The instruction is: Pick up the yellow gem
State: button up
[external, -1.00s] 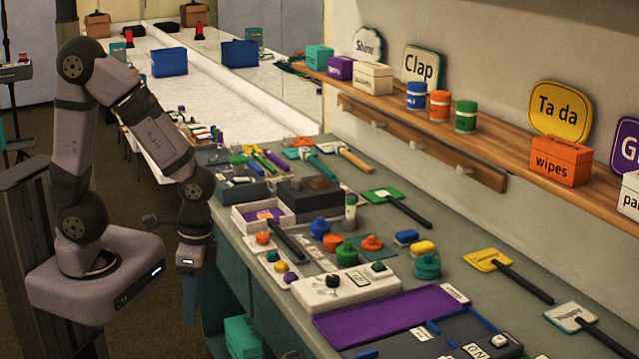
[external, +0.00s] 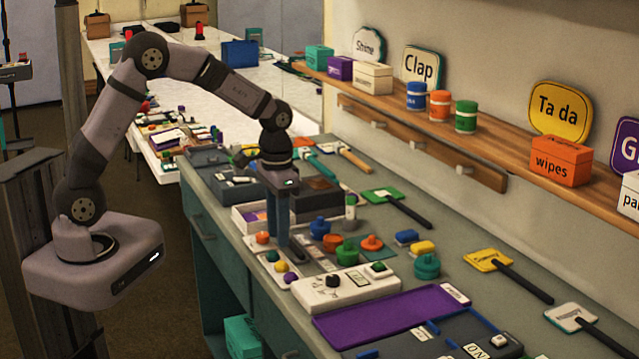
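The yellow gem (external: 281,266) is small and round. It sits on a narrow white tray (external: 293,283) near the counter's front edge, between a teal gem (external: 272,256) and a purple one (external: 290,277). My gripper (external: 278,240) points straight down over the counter, behind the gem tray and a little above the yellow gem in the picture. The two fingers look close together, and their opening is not clear. Nothing is visibly held. The fingers hide part of a white box with a purple inside and part of a dark bar.
A blue knob (external: 320,228) and a green one (external: 347,251) stand to the right. A white control box (external: 345,289) lies right of the gem tray. The counter is crowded here.

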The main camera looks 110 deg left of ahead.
aim_at(280, 263)
jog(key=shift+a+f+p, duration=0.2)
jog(key=shift+f+p, duration=1.4)
jog(key=shift+f, duration=2.1)
jog(key=c, duration=0.8)
